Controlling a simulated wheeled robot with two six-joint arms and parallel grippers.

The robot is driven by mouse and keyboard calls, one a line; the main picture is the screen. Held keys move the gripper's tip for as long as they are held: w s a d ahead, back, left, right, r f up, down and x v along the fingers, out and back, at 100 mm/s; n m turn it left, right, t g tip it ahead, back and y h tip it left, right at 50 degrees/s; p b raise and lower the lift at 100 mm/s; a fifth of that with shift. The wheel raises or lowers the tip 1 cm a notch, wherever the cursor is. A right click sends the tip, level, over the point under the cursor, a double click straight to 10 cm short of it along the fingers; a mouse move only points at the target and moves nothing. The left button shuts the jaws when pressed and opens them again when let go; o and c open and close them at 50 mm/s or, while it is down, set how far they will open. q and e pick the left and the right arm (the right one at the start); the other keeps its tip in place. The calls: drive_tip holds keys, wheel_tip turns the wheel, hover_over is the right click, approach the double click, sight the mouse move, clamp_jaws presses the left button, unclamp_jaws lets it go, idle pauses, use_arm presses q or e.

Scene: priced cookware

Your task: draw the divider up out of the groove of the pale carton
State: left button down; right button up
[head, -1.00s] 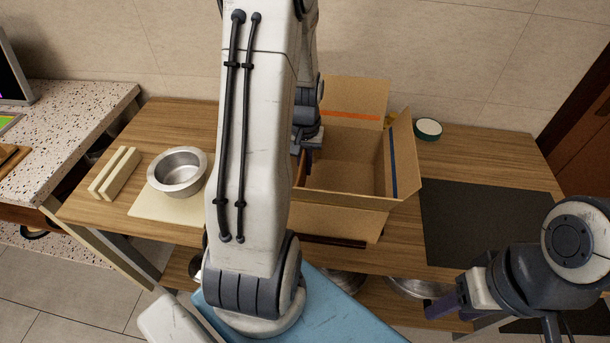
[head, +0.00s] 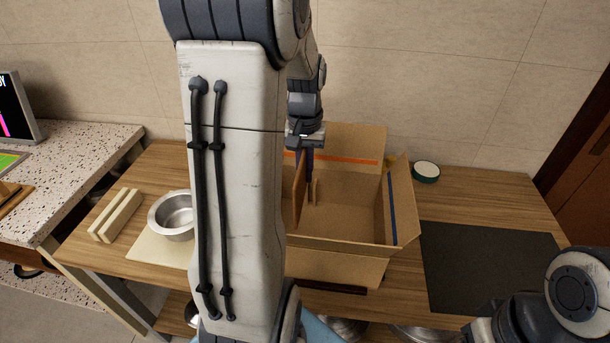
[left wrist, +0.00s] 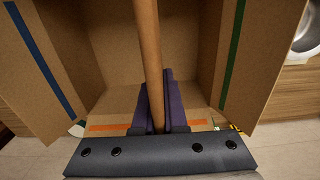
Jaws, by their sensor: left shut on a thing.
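The pale carton (head: 340,262) stands open on the wooden table, its flaps spread. The divider (head: 299,192) is a thin brown board, upright at the carton's left side. My left gripper (head: 308,158) is over the carton and shut on the divider's upper part. In the left wrist view the divider (left wrist: 150,45) runs edge-on between the purple fingers of my left gripper (left wrist: 157,105). A short upright strip (head: 315,190) shows beside it. My left arm hides the carton's left side. I cannot tell whether the divider's lower edge is in the groove. My right gripper is outside the frame.
A steel pot (head: 172,215) stands on a cream board (head: 160,246) at the left, near two cream bars (head: 116,214). A dark mat (head: 490,262) lies right of the carton. A green-rimmed tape roll (head: 425,172) is behind it. The carton's flaps stick out around it.

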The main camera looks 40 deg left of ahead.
use_arm(q)
drive_tip(key=shift+r+p, duration=4.15)
drive_tip(key=shift+r, duration=0.45)
